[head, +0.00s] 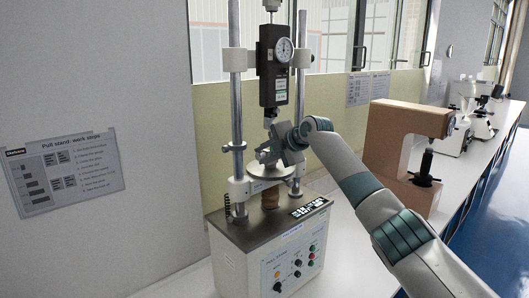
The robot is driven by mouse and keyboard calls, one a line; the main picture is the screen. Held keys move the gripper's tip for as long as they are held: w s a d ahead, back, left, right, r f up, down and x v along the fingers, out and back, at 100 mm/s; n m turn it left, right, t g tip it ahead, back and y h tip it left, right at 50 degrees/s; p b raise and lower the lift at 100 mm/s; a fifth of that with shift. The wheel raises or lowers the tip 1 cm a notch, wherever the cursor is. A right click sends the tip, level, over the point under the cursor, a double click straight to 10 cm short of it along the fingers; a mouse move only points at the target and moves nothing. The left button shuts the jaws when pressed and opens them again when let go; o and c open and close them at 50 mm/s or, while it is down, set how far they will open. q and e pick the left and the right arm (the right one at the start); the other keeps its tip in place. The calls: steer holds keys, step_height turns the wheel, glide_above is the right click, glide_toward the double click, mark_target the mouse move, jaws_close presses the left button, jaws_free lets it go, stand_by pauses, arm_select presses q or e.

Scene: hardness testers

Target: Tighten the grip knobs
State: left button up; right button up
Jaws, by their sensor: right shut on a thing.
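A pull stand (272,252) with two upright steel columns stands on the white bench. A black force gauge (274,80) with a round dial hangs between the columns. A round metal plate (277,171) sits below it, above a brown bellows-like post (270,198). My right gripper (266,152) is at the grip area between the gauge and the plate, shut on a small part there, which looks like a grip knob. The gripper and wrist hide most of that part and the grips. My left gripper is out of view.
A brown C-shaped hardness tester (392,137) stands on the bench right of my right arm. White microscope-like instruments (462,115) stand farther back. A work-steps sheet (62,172) is on the left wall. Bare bench (340,262) shows right of the stand's base.

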steer(key=shift+f, duration=0.1)
steer(key=o, duration=0.8)
steer(key=shift+c, duration=0.2)
steer(key=shift+s, duration=0.1)
steer(key=shift+s+d+r+b, duration=0.35)
steer(key=shift+b, duration=0.2)
steer(key=b+v, duration=0.7)
steer(key=v, duration=0.9)
steer(key=shift+a+r, duration=0.1)
steer(key=shift+r, duration=0.05)
